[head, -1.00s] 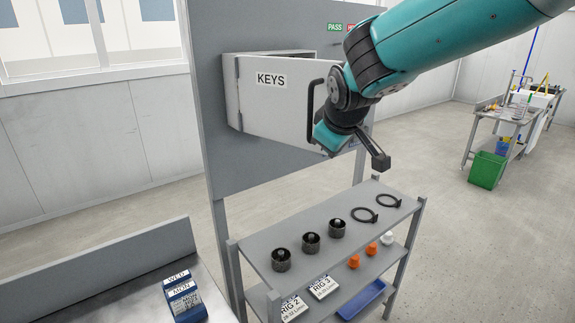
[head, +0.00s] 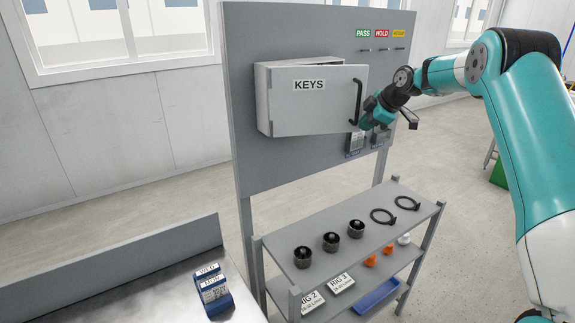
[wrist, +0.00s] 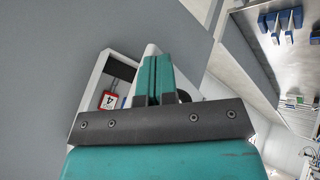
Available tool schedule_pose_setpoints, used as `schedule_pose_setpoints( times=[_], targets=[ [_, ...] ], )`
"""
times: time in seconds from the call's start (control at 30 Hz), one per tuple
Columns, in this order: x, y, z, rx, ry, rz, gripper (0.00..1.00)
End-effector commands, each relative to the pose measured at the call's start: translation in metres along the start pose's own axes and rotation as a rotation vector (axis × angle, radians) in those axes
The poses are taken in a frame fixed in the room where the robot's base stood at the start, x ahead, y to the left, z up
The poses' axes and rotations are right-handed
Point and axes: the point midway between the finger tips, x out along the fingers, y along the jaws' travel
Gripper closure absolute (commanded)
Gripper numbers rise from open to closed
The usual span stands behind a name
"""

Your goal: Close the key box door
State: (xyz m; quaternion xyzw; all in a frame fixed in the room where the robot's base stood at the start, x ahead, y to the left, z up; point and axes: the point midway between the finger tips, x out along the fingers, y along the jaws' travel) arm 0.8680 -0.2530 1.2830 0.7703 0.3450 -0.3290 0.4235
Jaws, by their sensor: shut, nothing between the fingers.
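The light grey key box (head: 262,100) is fixed to a grey upright panel. Its door (head: 310,112), labelled KEYS, is hinged at the left and stands ajar, its right edge out from the box. A black handle (head: 358,102) sits at that edge. My gripper (head: 366,123) is at the lower right of the door, close to the handle; I cannot tell whether it touches the door. In the wrist view the teal fingers (wrist: 155,66) are together and hold nothing. Past them part of the open box shows, with a red-and-white tag (wrist: 109,100) marked 4 inside.
PASS, HOLD and a yellow label (head: 380,33) sit above hooks on the panel. Small grey devices (head: 356,144) hang below the door's right side. A shelf rack (head: 335,222) with several parts stands below. A bench (head: 150,295) is at lower left.

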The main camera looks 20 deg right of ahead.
Motion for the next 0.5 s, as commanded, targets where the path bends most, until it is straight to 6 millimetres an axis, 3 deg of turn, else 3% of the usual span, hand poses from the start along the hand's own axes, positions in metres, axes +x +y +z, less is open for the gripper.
schedule_pose_setpoints(
  times=[0.2, 0.5],
  targets=[
    [0.010, 0.021, -0.003, 0.002, 0.000, 0.000, 1.00],
    [0.019, 0.030, -0.008, 0.000, 0.001, 0.000, 1.00]
  ],
)
